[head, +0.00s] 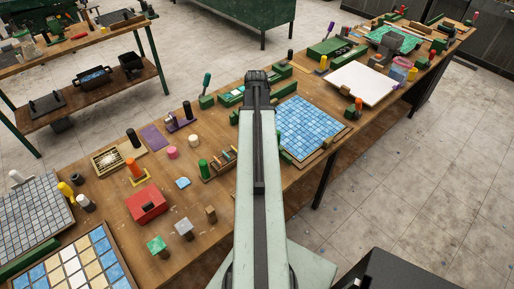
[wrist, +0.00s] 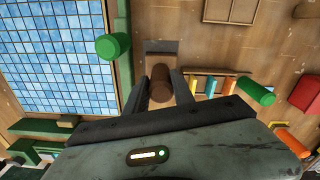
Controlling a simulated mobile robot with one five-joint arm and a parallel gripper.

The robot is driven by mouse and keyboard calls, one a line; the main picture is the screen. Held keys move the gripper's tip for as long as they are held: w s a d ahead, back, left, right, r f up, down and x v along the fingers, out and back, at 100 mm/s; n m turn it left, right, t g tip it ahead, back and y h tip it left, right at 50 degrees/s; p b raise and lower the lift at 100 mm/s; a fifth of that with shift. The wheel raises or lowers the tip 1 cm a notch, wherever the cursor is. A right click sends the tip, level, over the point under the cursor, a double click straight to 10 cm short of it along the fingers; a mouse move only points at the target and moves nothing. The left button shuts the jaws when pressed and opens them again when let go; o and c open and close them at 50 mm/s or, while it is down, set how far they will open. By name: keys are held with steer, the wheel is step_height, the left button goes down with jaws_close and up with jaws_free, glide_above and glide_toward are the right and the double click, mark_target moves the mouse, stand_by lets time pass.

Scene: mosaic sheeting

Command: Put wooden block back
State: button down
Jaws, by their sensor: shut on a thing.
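My gripper (wrist: 162,76) shows in the wrist view with its two dark fingers closed on either side of a brown wooden block (wrist: 160,82). The block looks rounded at its end. A dark grey rectangular patch (wrist: 161,46) lies just beyond it on the wooden table. I cannot tell whether the block touches the table. In the head view my arm hides the gripper and the held block. Another small brown block (head: 210,214) stands near the table's front edge in the head view.
The blue tile sheet (head: 308,128) lies right of my arm in the head view. A green cylinder (wrist: 113,46) stands close left of my gripper in the wrist view. A rack with coloured pieces (head: 221,164) and a red box (head: 146,204) are on the other side.

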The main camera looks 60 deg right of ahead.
step_height(320, 180, down, 5)
steer(key=b, duration=0.4)
steer(key=shift+b, duration=0.35)
steer(key=shift+r, duration=0.3)
steer(key=shift+f, duration=0.2)
steer(key=c, duration=1.1)
jaws_free()
steer(key=shift+o, duration=0.2)
steer(key=r+p, duration=0.8)
steer(key=shift+s+r, duration=0.1)
steer(key=shift+s, duration=0.15)
steer(key=shift+f, duration=0.2)
